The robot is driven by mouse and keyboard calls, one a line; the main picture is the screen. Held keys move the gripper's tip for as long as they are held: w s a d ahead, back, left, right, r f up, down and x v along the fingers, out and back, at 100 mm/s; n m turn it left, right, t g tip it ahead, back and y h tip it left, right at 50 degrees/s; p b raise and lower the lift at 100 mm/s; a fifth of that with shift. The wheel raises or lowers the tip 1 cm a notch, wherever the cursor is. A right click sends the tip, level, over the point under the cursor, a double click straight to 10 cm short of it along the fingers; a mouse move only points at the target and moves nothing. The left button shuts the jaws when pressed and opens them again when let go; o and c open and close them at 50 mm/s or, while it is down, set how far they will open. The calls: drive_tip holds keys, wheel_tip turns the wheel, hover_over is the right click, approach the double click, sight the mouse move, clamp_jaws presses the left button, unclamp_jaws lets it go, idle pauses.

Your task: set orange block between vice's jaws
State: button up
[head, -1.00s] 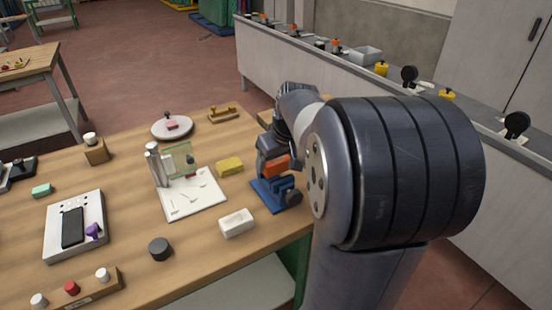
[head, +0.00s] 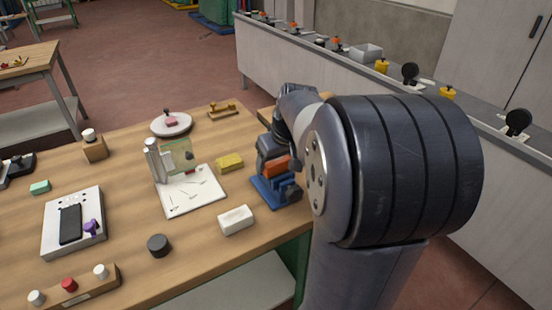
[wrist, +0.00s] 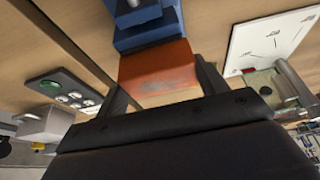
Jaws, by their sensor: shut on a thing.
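The orange block (head: 276,165) is held at the blue vice (head: 268,196) near the table's right edge. In the wrist view the orange block (wrist: 160,72) sits between the two dark fingers of my gripper (wrist: 162,88), which is shut on it. The blue vice (wrist: 148,32) shows right beyond the block's far end in that view. The block appears at jaw height, close to or against the vice; I cannot tell whether it is between the jaws. My arm hides part of the gripper and the vice's right side in the head view.
A yellow block (head: 229,163) and a white board (head: 190,199) with a glass piece on a stand lie left of the vice. A white block (head: 236,220) lies in front, with a dark round knob (head: 159,245) further left. The table's right edge is close to the vice.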

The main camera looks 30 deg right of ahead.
drive_tip(key=shift+f+b, duration=0.9)
drive_tip(key=shift+f, duration=0.35)
drive_tip(key=o, duration=1)
drive_tip(key=shift+o, duration=0.2)
drive_tip(key=shift+r, duration=0.1)
drive_tip(key=v, duration=1)
drive_tip(key=shift+s+r+p, duration=0.2)
drive_tip(key=shift+r+p, duration=0.1)
drive_tip(key=shift+p, duration=0.1)
